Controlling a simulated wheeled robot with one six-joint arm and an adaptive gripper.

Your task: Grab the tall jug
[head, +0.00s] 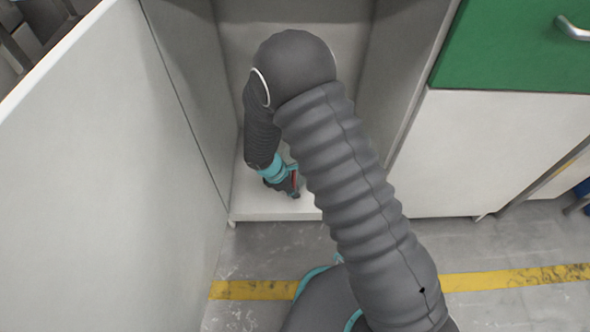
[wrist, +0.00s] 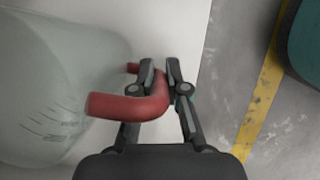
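The tall jug (wrist: 60,85) is clear, with measuring marks on its side and a red handle (wrist: 150,105). In the wrist view its body fills the left side. My gripper (wrist: 161,76) has its two fingers close in on either side of the outer bend of the red handle, which fills the gap between them. In the head view my gripper (head: 291,186) points down low inside the open cabinet, with a bit of red showing at it. My arm hides most of the jug there.
The white cabinet floor (head: 262,207) lies under the gripper, with side walls close by. A large white panel (head: 90,170) stands at the left. A green drawer (head: 510,45) is at the right. Grey floor with a yellow stripe (head: 510,277) lies in front.

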